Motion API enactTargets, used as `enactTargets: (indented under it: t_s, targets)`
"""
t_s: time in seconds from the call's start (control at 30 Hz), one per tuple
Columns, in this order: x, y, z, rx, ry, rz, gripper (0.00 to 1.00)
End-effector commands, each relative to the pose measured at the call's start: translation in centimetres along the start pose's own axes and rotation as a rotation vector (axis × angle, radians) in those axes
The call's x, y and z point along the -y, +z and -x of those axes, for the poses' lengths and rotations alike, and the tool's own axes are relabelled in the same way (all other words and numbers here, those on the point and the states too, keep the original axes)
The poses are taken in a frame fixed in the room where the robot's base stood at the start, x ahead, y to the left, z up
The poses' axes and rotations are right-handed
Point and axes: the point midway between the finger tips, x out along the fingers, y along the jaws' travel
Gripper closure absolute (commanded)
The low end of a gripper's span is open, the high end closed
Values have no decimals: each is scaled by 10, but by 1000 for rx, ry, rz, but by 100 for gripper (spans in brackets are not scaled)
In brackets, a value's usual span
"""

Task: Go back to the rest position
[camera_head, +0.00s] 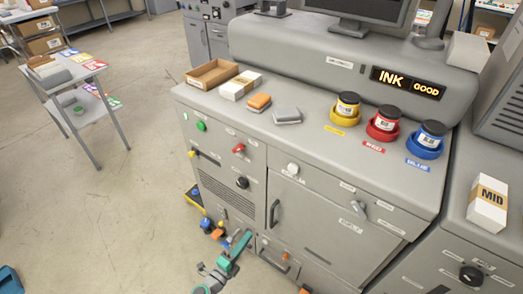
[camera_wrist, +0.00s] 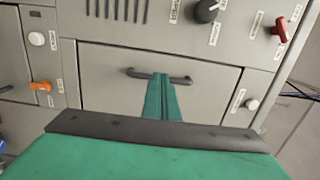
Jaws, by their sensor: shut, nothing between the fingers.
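My gripper (camera_head: 246,235) is teal and low in the head view, in front of the lower front of the grey machine (camera_head: 330,215). In the wrist view its two teal fingers (camera_wrist: 162,82) are together with nothing held between them. They overlap the dark handle (camera_wrist: 182,79) of a grey drawer or door panel in that view. I cannot tell whether they touch the handle.
The machine top holds a cardboard tray (camera_head: 204,82), small boxes and pads, and yellow (camera_head: 346,117), red (camera_head: 381,134) and blue (camera_head: 424,151) ink pots. A lit sign reads "INK GOOD" (camera_head: 407,83). A small table (camera_head: 85,70) stands left. Open floor (camera_head: 110,200) lies between.

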Motion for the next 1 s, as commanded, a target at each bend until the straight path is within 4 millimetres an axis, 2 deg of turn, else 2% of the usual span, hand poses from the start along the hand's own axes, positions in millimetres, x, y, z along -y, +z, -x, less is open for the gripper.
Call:
enactTargets:
  t_s: [0.17, 0.27, 0.47, 0.7, 1.0]
  targets:
    - [1, -8, 0, 7, -13, 16, 100]
    - [6, -28, 2, 29, -47, 59, 100]
    - [30, -88, 22, 112, -156, 227, 100]
    - [63, -146, 70, 221, -260, 471, 100]
    - [103, -198, 146, 344, -325, 808, 100]
